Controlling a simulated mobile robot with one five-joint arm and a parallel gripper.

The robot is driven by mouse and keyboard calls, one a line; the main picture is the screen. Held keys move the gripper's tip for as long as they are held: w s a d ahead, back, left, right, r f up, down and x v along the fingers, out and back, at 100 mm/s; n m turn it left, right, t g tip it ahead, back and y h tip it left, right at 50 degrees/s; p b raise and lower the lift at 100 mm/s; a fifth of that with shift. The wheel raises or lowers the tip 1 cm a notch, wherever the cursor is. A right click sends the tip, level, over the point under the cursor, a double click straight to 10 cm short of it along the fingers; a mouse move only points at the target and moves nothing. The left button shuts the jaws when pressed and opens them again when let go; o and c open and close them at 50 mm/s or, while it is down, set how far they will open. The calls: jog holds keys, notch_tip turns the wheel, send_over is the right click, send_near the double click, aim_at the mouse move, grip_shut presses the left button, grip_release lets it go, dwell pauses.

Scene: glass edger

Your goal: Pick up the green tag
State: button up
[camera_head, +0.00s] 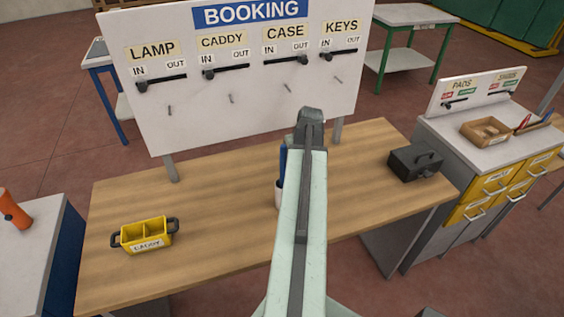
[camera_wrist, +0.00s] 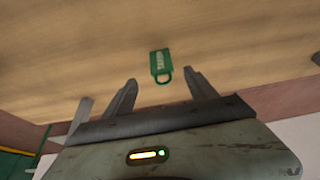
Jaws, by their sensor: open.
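The green tag (camera_wrist: 159,62) shows in the wrist view against the wooden bench top, with pale lettering and a loop at its lower end. My gripper (camera_wrist: 161,76) is open, with one finger to each side of the tag's loop and nothing between them. The tag's lettered body lies just beyond the fingertips. I cannot tell the height of the fingers above the wood. In the head view my gripper (camera_head: 311,117) is over the bench in front of the board, and the green tag does not show there; my arm covers part of the bench.
The booking board (camera_head: 235,80) with sliders and pegs stands along the bench's far edge. A yellow caddy (camera_head: 146,236) sits left on the wooden bench (camera_head: 215,215), a dark case (camera_head: 415,163) right. A blue and white object (camera_head: 280,190) is partly behind my arm.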

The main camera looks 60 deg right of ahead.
jog(key=b+x, duration=0.7)
jog(key=x, duration=0.1)
jog(key=shift+w+a, duration=0.1)
jog(key=shift+w, duration=0.05)
jog(key=shift+r, duration=0.15)
jog(key=shift+c, duration=0.6)
grip_shut()
